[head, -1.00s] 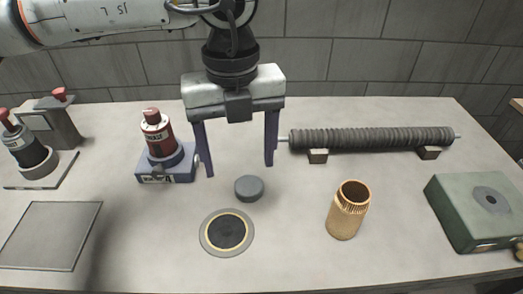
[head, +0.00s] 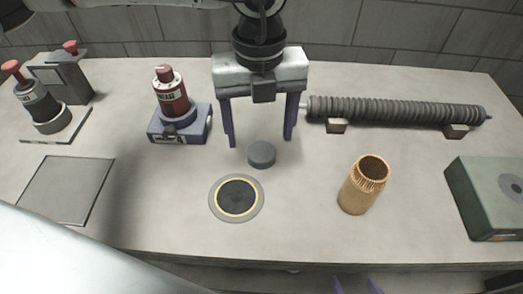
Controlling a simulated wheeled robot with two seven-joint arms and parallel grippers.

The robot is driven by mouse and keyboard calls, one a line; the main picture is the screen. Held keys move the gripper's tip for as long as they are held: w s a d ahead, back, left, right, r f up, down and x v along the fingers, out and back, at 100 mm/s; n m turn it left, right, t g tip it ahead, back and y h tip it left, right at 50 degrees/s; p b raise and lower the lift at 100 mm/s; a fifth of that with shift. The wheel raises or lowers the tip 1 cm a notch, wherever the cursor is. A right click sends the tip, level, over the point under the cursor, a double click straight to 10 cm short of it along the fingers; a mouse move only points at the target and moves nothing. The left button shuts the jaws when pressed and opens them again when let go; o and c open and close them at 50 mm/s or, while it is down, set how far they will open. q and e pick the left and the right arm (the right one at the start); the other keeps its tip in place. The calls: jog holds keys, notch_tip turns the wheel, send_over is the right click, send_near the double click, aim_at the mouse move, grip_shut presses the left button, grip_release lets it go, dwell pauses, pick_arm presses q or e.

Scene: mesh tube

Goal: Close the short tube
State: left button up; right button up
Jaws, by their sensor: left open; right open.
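The short tube (head: 357,194) is a brass-coloured cylinder with a ribbed rim. It stands upright right of centre, its open top showing a dark inside. A small dark grey round cap (head: 262,155) lies on the table left of it. My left gripper (head: 260,141) is open and empty, pointing down with its two purple fingers spread just behind and above the cap. I cannot tell the exact height of the fingertips. My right gripper (head: 356,286) shows only as two purple fingertips at the bottom edge, open and apart from the tube.
A round dark pad with a yellow ring (head: 237,197) lies left of the tube. A long ribbed rod (head: 395,112) rests on blocks at the back. A green box (head: 485,200) stands right. A red-topped device (head: 172,95) and a flat grey plate (head: 66,190) are left.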

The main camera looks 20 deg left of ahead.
aim_at(262, 153)
pick_arm(q)
jog(key=shift+d+f, duration=0.2)
jog(key=shift+f, duration=2.4)
jog(key=c, duration=1.1)
